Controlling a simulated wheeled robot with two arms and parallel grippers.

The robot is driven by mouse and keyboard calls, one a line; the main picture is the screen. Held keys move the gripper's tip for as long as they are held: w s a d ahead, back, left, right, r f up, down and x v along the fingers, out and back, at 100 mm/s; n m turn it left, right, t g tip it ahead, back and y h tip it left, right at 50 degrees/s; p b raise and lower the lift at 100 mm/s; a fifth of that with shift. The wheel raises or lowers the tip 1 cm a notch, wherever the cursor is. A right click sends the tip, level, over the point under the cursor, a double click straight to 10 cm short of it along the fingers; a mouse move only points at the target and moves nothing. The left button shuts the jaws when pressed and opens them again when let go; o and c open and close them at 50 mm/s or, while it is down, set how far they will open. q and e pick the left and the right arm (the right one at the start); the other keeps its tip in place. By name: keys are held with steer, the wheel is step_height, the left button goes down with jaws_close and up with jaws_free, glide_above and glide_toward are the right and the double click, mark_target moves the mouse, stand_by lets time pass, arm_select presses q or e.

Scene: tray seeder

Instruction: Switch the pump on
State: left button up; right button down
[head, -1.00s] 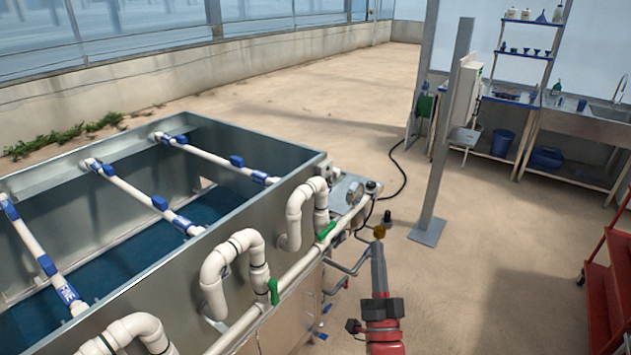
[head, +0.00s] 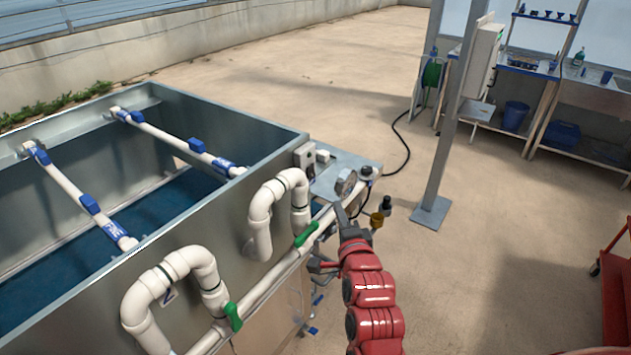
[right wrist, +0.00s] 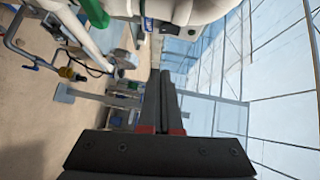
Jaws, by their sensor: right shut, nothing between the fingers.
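The steel tank (head: 215,225) fills the left of the head view. At its near right corner a small light box with a dark front (head: 305,156) is fixed to the wall; it may be the pump switch, but its setting cannot be read. Beside it is a metal shelf (head: 330,172) with a round gauge-like part (head: 346,184). My left gripper is not in view.
White pipe loops (head: 180,275) with green valve handles (head: 306,234) run along the tank's near side, close to my right arm. A grey post (head: 447,120) with a control box (head: 484,60) stands right. A black cable (head: 405,150) lies on the floor. A red cart (head: 615,290) stands far right.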

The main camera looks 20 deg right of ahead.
steer(key=p, duration=0.3)
glide_toward(311, 171)
steer(key=w+d+f, duration=0.2)
steer(key=w+d, duration=0.2)
steer(key=d, duration=0.1)
steer(key=shift+w+a+f+p, duration=0.2)
steer(key=shift+w+a+p, duration=0.95)
steer(key=shift+a, duration=0.35)
steer(key=shift+w, duration=0.1)
steer(key=shift+f, duration=0.1)
